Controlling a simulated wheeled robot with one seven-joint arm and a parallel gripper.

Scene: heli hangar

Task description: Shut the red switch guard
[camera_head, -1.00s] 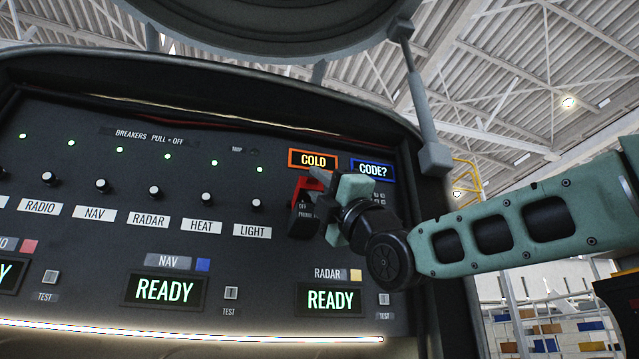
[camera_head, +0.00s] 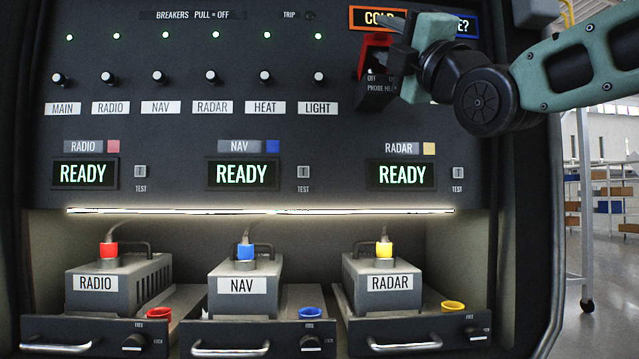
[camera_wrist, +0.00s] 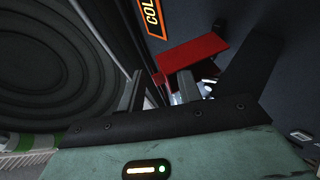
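The red switch guard (camera_head: 375,45) is at the upper right of the dark panel, below the orange COLD sign (camera_head: 372,18). It stands raised, sticking out from the panel, with a switch and an OFF label showing under it. The wrist view shows the guard as a flat red plate (camera_wrist: 192,52) with a bright metal toggle (camera_wrist: 190,88) beside it. My gripper (camera_wrist: 188,82) is open, its two dark fingers apart with the guard in the space ahead of and between them. Whether a finger touches the guard I cannot tell. In the head view my gripper (camera_head: 396,48) partly hides the guard and the signs.
A row of breaker knobs (camera_head: 212,77) runs left of the guard. READY displays (camera_head: 242,174) sit below. Under them, RADIO, NAV and RADAR boxes (camera_head: 392,284) rest in trays with handles. Shelving (camera_head: 605,200) stands at the far right.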

